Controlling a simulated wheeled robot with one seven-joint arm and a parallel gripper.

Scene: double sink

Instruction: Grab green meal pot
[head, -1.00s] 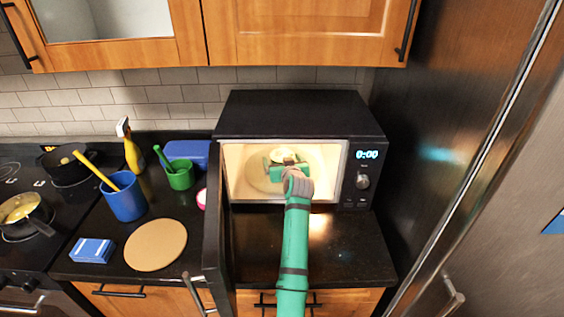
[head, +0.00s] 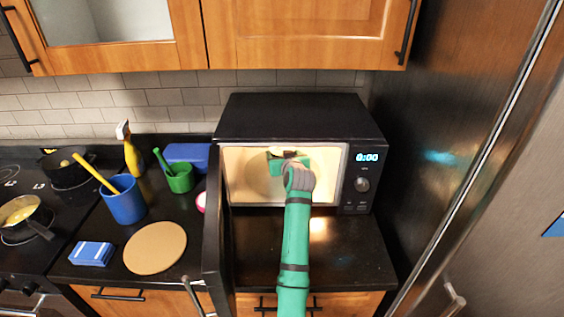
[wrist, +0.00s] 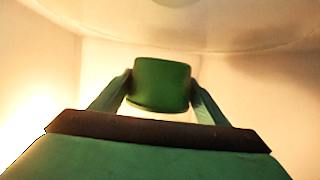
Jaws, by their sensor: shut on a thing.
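The green meal pot (wrist: 161,84) shows in the wrist view as a small dark-green rounded container between my two fingers. My gripper (wrist: 160,95) is shut on it, with one finger against each side. In the head view my gripper (head: 286,158) is inside the open, lit microwave (head: 300,115). There the pot is hard to make out among the gripper parts, and my green arm covers part of the opening.
The microwave door (head: 214,240) stands open towards the front, left of my arm. The fridge (head: 490,200) is at the right.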

